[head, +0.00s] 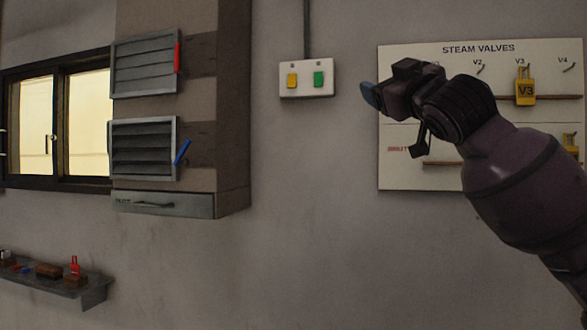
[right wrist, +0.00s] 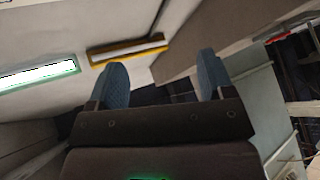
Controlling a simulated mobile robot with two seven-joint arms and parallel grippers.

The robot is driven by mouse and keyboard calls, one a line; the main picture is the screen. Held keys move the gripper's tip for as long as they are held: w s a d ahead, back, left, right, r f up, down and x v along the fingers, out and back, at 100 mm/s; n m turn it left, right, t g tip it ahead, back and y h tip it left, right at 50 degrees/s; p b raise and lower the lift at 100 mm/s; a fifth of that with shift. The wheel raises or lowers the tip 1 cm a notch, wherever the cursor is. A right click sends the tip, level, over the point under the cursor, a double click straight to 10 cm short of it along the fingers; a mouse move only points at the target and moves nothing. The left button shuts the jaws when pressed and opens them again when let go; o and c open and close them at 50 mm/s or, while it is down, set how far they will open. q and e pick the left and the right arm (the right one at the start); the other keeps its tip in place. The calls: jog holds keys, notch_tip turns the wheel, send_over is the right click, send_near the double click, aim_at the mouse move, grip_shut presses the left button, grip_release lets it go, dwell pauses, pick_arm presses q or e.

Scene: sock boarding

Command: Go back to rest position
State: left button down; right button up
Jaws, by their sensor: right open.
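My right gripper (head: 369,95) is raised in front of the wall at the right of the head view, its arm coming in from the lower right. It overlaps the left part of the steam valves board (head: 400,60). In the right wrist view the gripper (right wrist: 160,88) shows two blue fingertips wide apart with nothing between them. My left gripper is not in view.
A control box (head: 305,92) with a yellow and a green button is on the wall left of the gripper. Louvred vents (head: 145,64) are on a pillar further left. A small shelf (head: 75,288) holds several items at the lower left.

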jog(key=w+d+f+g, duration=0.1)
jog(key=w+f, duration=0.1)
jog(key=f, duration=1.5)
jog(key=w+d+f+g, duration=0.1)
jog(key=w+f, duration=0.1)
jog(key=f, duration=1.5)
jog(key=s+d+f+m+g+h, duration=0.15)
jog(key=s+f, duration=0.25)
jog(key=f, duration=0.8)
jog(key=s+d+f+m+g+h, duration=0.15)
jog(key=s+f, duration=0.25)
jog(key=f, duration=0.7)
jog(key=s+d+f+m+g+h, duration=0.2)
jog(key=s+d+f, duration=0.1)
jog(key=s+f, duration=1)
jog(key=s+d+f+m+g+h, duration=0.2)
jog(key=s+d+f+m+g, duration=0.1)
jog(key=s+f, duration=1)
jog(key=shift+f+m, duration=0.2)
jog(key=shift+m, duration=0.1)
